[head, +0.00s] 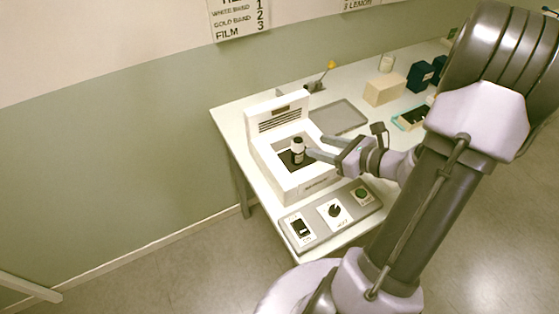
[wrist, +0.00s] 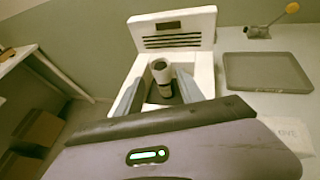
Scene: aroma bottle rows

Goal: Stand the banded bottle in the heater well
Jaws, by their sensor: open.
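The bottle (head: 298,151) stands upright in the dark well of the white heater (head: 292,184). It has a dark cap and a pale body with a darker part below. In the wrist view the bottle (wrist: 162,74) stands in the well between my two fingers. My gripper (head: 314,146) is open, with its fingers at the heater opening from the right. The fingers also show in the wrist view (wrist: 160,92), one on each side of the bottle with gaps. The heater's raised back panel (wrist: 173,30) has dark slots. The bottle's base is partly hard to make out.
A control panel (head: 333,215) with a switch, a dial and a green button lies in front of the heater. A grey tray (head: 340,117) lies behind it to the right. A tan box (head: 384,89) and dark boxes (head: 419,76) stand farther back.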

